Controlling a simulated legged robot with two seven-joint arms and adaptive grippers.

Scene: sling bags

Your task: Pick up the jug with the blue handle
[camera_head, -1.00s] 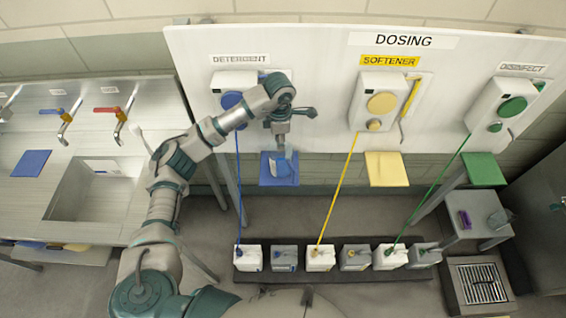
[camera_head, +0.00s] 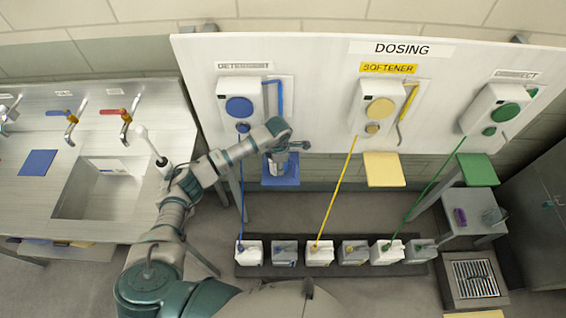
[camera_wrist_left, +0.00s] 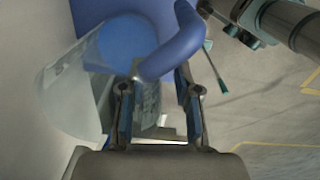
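The jug (camera_wrist_left: 75,92) is a clear vessel with a thick blue handle (camera_wrist_left: 172,48). It fills the left of the left wrist view, and blue shows through it. My left gripper (camera_wrist_left: 160,85) is open, its two fingers apart, with the handle at the fingertips; I cannot tell whether either finger touches it. In the head view my left gripper (camera_head: 279,160) is at the blue shelf (camera_head: 281,182) under the detergent dispenser and largely hides the jug. My right gripper is out of view.
The detergent dispenser (camera_head: 240,103) and white dosing board (camera_head: 320,120) stand behind the gripper. A blue hose (camera_head: 241,190) hangs to the left of the shelf. The yellow shelf (camera_head: 383,170) is to the right. Several canisters (camera_head: 320,252) line the floor below.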

